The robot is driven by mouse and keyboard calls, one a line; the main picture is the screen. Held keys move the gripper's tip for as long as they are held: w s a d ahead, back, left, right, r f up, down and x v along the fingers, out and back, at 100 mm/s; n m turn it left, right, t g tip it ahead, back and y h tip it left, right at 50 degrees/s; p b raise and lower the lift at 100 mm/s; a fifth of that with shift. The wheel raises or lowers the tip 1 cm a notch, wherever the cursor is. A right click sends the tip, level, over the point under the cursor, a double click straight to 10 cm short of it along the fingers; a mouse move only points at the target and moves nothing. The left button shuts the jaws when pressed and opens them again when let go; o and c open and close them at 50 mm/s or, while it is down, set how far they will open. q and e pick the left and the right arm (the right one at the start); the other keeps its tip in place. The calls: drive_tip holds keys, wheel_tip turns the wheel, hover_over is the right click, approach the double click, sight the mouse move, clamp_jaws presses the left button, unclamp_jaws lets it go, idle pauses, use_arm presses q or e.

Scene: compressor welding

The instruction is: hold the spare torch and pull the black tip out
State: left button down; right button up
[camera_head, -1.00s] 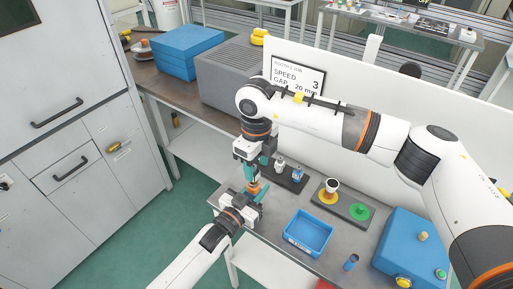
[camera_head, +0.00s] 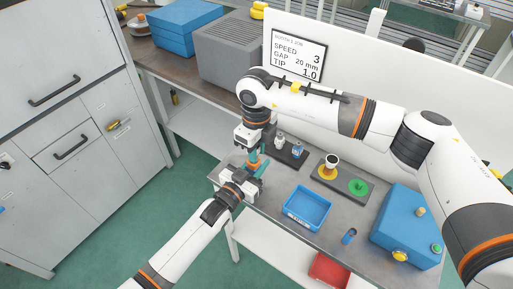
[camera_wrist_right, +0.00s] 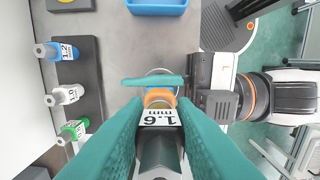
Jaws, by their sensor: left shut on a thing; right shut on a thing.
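My left gripper (camera_head: 257,172) comes in from the lower left, shut on the spare torch, over the table's near left corner. The torch is mostly hidden; its orange part (camera_wrist_right: 158,97) shows in the right wrist view beside a teal finger of the left gripper. My right gripper (camera_head: 253,158) reaches down from above, directly over the left one. Its teal fingers are shut on the black tip (camera_wrist_right: 160,155), which bears a white "1.6 mm" label. I cannot tell whether tip and torch are still joined.
A dark rack (camera_wrist_right: 92,85) holds blue, white and green-marked tips beside the grippers. A blue bin (camera_head: 307,207), a plate with yellow and green discs (camera_head: 345,181) and a blue box (camera_head: 405,238) stand to the right. A white panel stands behind.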

clamp_jaws()
drive_tip(key=shift+c, duration=0.2)
unclamp_jaws()
clamp_jaws()
drive_tip(key=shift+r, duration=0.35)
drive_tip(key=shift+r, duration=1.95)
